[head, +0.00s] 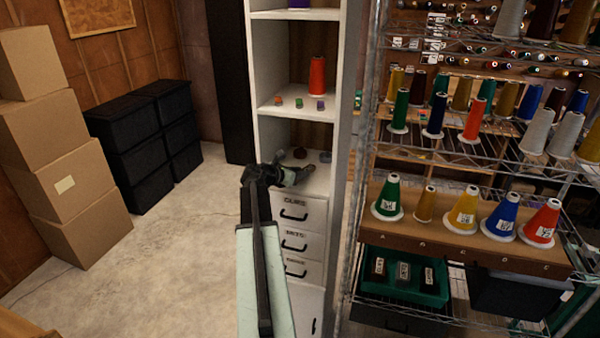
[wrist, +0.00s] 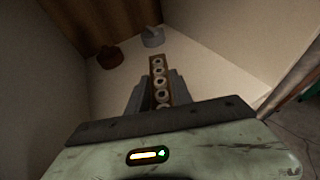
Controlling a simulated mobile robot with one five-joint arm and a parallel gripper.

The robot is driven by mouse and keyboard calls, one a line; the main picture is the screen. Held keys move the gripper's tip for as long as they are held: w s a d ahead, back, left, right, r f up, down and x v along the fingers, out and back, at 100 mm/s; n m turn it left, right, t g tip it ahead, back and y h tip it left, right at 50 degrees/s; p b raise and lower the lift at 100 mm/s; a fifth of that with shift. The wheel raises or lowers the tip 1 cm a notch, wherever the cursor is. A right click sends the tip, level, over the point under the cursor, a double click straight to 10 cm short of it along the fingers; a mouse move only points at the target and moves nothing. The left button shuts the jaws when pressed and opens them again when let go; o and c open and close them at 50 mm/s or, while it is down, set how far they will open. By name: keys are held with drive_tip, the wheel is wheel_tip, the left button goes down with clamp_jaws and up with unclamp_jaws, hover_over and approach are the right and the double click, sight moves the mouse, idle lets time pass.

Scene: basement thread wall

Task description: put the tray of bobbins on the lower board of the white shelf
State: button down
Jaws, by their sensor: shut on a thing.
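The white shelf (head: 263,60) stands in the middle of the head view. Its lower board (head: 318,187) is above the labelled drawers, and it also shows as the pale surface in the wrist view (wrist: 205,75). My gripper (head: 306,174) reaches into that lower bay. In the wrist view my gripper (wrist: 157,92) is shut on the tray of bobbins (wrist: 157,66), a narrow brown tray with a row of several pale round bobbins. The tray points toward the back of the bay. I cannot tell whether it touches the board. In the head view my gripper hides it.
At the back of the lower board are a dark red-brown item (wrist: 110,57) and a grey one (wrist: 152,37). The board above holds an orange-red thread cone (head: 317,76) and small spools. A wire rack (head: 365,150) with thread cones stands close on the right.

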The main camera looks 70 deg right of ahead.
drive_tip(key=shift+f, duration=0.15)
drive_tip(key=c, duration=1.1)
unclamp_jaws()
drive_tip(key=shift+o, duration=0.2)
drive_tip(key=p+v, duration=0.3)
drive_tip(key=v, duration=0.4)
drive_tip(key=shift+a+r, duration=0.2)
drive_tip(key=shift+a, duration=0.15)
drive_tip(key=shift+w+f, duration=0.1)
